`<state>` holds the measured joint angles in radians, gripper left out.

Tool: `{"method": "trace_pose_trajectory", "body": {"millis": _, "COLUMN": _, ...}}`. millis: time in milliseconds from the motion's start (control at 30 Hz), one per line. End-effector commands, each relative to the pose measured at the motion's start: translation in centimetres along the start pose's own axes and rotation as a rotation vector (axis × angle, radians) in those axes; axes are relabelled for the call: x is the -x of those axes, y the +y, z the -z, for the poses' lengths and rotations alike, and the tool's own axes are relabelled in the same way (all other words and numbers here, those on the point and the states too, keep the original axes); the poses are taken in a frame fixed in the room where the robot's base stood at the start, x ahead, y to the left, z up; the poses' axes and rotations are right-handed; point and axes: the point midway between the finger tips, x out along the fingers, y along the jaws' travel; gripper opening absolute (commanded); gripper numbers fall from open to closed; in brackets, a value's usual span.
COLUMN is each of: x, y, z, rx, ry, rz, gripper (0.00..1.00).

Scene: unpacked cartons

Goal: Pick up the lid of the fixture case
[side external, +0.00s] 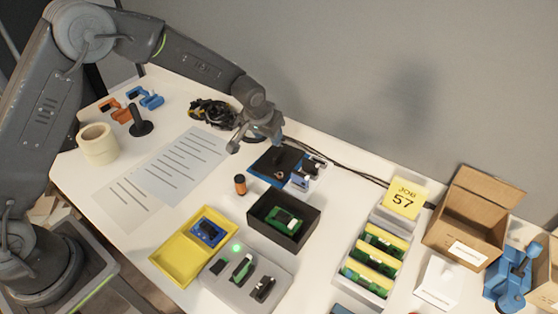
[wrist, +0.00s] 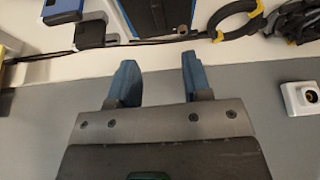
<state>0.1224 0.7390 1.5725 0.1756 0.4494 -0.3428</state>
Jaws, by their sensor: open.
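A black panel with a small knob and blue edges (side external: 268,166) lies on the table towards the back wall. It looks like the lid of the fixture case, but I cannot tell for sure. In the wrist view, a black and blue piece (wrist: 168,14) at the top edge, partly cut off, appears to be the same thing. My gripper (side external: 257,146) is above and just behind-left of the panel, apart from it. In the wrist view its two blue fingers (wrist: 160,68) are spread with nothing between them.
A grey and blue device (side external: 305,176) stands right beside the panel. Dark cables (side external: 345,171) run along the wall. In front are an orange-topped cylinder (side external: 240,185), a black box (side external: 263,229) holding a green board, a yellow tray (side external: 168,255) and a grey fixture (side external: 272,262). Paper sheets (side external: 180,165) lie left.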

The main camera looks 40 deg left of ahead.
Motion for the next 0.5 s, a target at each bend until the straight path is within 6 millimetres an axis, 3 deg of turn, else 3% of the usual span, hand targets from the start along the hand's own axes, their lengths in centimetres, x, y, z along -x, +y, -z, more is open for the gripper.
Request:
{"method": "trace_pose_trajectory", "body": {"millis": 200, "x": -4.5, "y": -0.1, "z": -0.1, "rx": 0.002, "ry": -0.004, "rz": 0.001, "gripper": 0.45}}
{"method": "trace_pose_trajectory", "body": {"millis": 500, "x": -7.2, "y": -0.1, "z": 0.0, "rx": 0.002, "ry": -0.002, "rz": 0.001, "gripper": 0.45}}
